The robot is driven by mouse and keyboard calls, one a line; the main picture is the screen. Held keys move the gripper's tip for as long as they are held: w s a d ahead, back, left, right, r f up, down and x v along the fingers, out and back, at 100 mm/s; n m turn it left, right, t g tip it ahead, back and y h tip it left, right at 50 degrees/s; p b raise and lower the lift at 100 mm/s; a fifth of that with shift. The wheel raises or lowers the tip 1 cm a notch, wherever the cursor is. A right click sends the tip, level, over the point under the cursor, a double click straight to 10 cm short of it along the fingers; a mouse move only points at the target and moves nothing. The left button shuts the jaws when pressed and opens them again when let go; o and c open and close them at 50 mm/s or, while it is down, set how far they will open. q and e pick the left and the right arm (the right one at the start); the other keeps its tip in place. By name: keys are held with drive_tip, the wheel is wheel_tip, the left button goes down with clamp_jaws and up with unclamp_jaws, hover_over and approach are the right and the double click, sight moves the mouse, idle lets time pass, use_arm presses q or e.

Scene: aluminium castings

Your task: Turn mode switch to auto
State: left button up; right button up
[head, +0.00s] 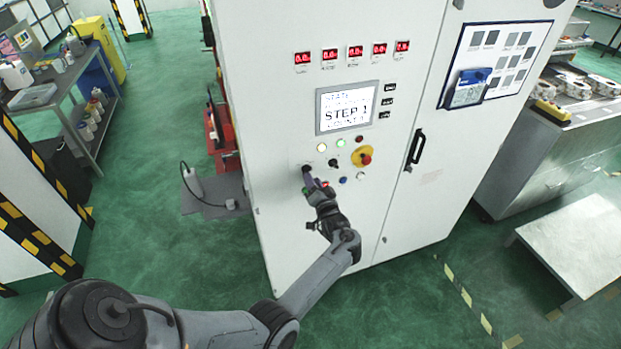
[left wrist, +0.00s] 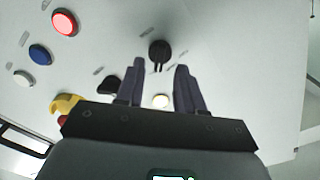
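A white control cabinet (head: 285,120) carries two black rotary knobs. The left knob (head: 306,168) is at my left gripper (head: 309,177); the other knob (head: 333,163) is a little to its right. I cannot read which label marks the mode switch. In the left wrist view the left knob (left wrist: 159,50) lies just ahead of the gap between the two fingertips (left wrist: 160,67), its handle pointing down the picture. The fingers are apart, with space on both sides of the handle, and hold nothing. The other knob (left wrist: 110,86) is partly hidden beside the left finger. My right gripper is not in view.
Near the knobs are a yellow-ringed emergency stop (head: 364,158), a red button (left wrist: 64,22), a blue button (left wrist: 40,54) and a white button (left wrist: 22,78). A screen (head: 346,108) above reads STEP 1. A black door handle (head: 415,148) is to the right.

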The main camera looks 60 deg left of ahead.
use_arm(q)
drive_tip(key=b+v, duration=0.1)
drive_tip(key=v, duration=0.6)
drive_tip(key=shift+d, duration=0.3)
drive_tip(key=shift+s+f, duration=0.15)
drive_tip(key=s+f+m+t+h+p, duration=0.1)
drive_tip(key=s+f+m+t+p, duration=0.35)
drive_tip(key=s, duration=0.65)
drive_tip(key=s+d+f+m+t+h, duration=0.1)
drive_tip(key=s+d+m+t+h, duration=0.2)
drive_tip(key=d+h, duration=1.2)
drive_tip(key=s+d+r+g+h, duration=0.1)
drive_tip(key=s+d+g, duration=0.3)
drive_tip(key=d, duration=0.4)
drive_tip(key=s+d+r+g, duration=0.3)
drive_tip(key=s+d, duration=0.3)
drive_tip(key=d, duration=0.2)
drive_tip(key=shift+s+r+m+g+h, duration=0.2)
drive_tip(key=shift+s+m+g+h, duration=0.15)
drive_tip(key=shift+s+g+h, duration=0.1)
